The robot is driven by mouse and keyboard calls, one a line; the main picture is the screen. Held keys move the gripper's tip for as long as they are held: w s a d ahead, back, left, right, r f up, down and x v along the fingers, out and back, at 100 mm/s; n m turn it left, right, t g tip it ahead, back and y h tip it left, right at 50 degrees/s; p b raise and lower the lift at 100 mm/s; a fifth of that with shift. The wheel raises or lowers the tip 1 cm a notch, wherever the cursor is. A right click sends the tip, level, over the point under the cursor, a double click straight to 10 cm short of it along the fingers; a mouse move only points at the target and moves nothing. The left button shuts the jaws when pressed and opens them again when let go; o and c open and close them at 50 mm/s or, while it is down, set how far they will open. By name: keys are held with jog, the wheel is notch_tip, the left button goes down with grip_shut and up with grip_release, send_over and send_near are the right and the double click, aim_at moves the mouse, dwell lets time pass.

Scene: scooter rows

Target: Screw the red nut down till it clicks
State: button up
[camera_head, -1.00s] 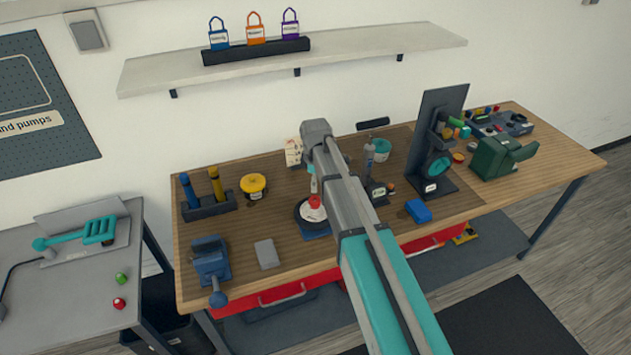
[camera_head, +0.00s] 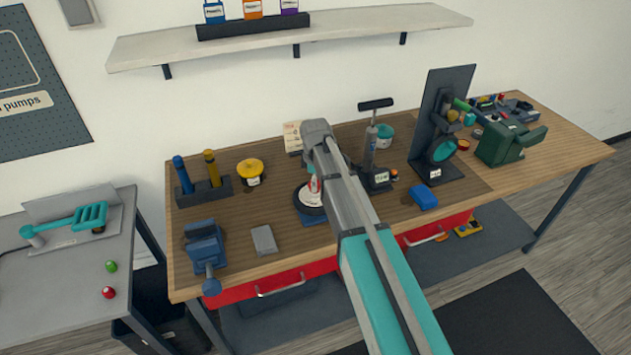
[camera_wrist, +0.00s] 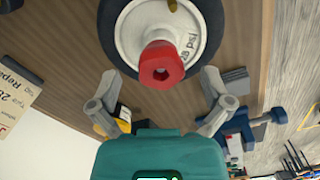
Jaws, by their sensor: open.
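The red nut (camera_wrist: 162,66) stands at the middle of a white wheel hub (camera_wrist: 131,32) with a black tyre (camera_wrist: 108,45) in the wrist view. Its end face has a dark hole. My gripper (camera_wrist: 161,84) is open, with one finger on each side of the nut and visible gaps between. Nothing is held. In the head view the wheel (camera_head: 309,197) lies on the bench just left of my arm, with a bit of red (camera_head: 313,184) above it. My arm partly hides it, and my fingertips are hidden there. I cannot tell how far down the nut sits.
On the wooden bench (camera_head: 285,210), a blue vise (camera_head: 206,248) and a grey block (camera_head: 264,240) stand left of the wheel. A yellow-topped item (camera_head: 250,169) is behind. A pump (camera_head: 370,152), a blue block (camera_head: 424,197) and a black upright stand (camera_head: 446,105) are to the right.

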jog(key=shift+f+b, duration=0.45)
jog(key=shift+f, duration=0.25)
jog(key=c, duration=1.2)
jog(key=shift+m, duration=0.3)
